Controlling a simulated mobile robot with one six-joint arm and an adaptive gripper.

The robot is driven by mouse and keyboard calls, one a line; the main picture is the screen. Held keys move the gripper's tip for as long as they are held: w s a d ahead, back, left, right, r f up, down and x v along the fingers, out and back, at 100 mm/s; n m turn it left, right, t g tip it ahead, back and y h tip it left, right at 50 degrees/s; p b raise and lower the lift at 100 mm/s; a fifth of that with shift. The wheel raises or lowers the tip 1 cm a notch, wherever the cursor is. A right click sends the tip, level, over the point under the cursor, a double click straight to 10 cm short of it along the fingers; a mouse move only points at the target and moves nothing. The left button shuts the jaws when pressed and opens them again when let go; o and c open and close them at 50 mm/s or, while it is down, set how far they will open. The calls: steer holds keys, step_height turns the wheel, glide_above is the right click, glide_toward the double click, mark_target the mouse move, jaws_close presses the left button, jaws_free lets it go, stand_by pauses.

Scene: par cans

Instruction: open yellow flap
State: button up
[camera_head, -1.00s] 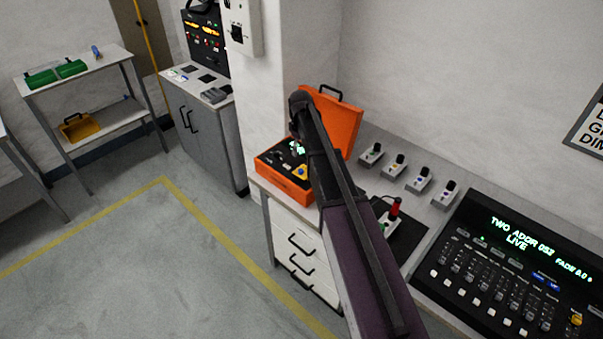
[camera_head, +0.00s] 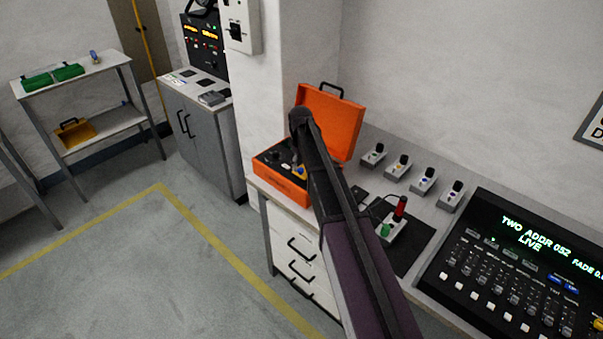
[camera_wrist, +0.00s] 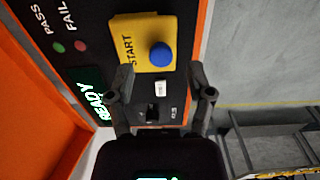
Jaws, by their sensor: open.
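A yellow flap (camera_wrist: 143,46) marked START, with a round blue knob (camera_wrist: 161,55) on it, lies on the black panel of the orange case (camera_wrist: 190,25) in the wrist view. My gripper (camera_wrist: 161,82) is open and empty over the panel. Its fingertips are at the lower edge of the flap in the picture, one on each side; contact cannot be told. My arm partly hides the case in the head view.
The case's orange lid (camera_head: 330,118) stands up behind the panel. A green READY display (camera_wrist: 92,92) and a small black switch (camera_wrist: 152,113) are close to my fingers. A red-handled device (camera_head: 400,208) and a lighting console (camera_head: 510,270) stand on the bench to the right.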

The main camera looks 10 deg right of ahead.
steer(key=shift+f+b, duration=0.85)
steer(key=shift+f, duration=0.3)
jaws_close()
steer(key=shift+d, duration=0.2)
steer(key=shift+a, duration=0.1)
